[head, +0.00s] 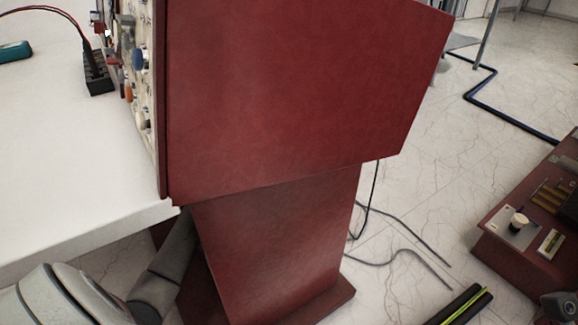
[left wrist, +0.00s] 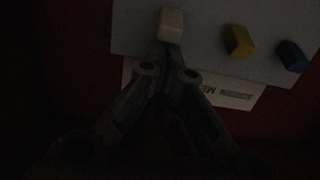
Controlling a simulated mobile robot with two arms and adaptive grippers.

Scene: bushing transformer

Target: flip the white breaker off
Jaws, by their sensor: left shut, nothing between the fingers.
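In the dark left wrist view, the white breaker (left wrist: 172,24) sticks out from a pale panel (left wrist: 205,12) at the top middle. My left gripper (left wrist: 163,52) is shut and empty, its fingertips just below the white breaker. I cannot tell whether they touch it. A yellow breaker (left wrist: 239,41) and a blue breaker (left wrist: 291,56) are to the right on the same panel. In the head view, part of my left arm shows at the lower left, but neither gripper is in view there.
A large red cabinet (head: 290,90) fills the middle of the head view, its knobbed front facing a white table (head: 70,150). A black socket block (head: 97,75) lies on the table. A red bench (head: 530,250) stands at the right. Cables (head: 400,225) cross the floor between.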

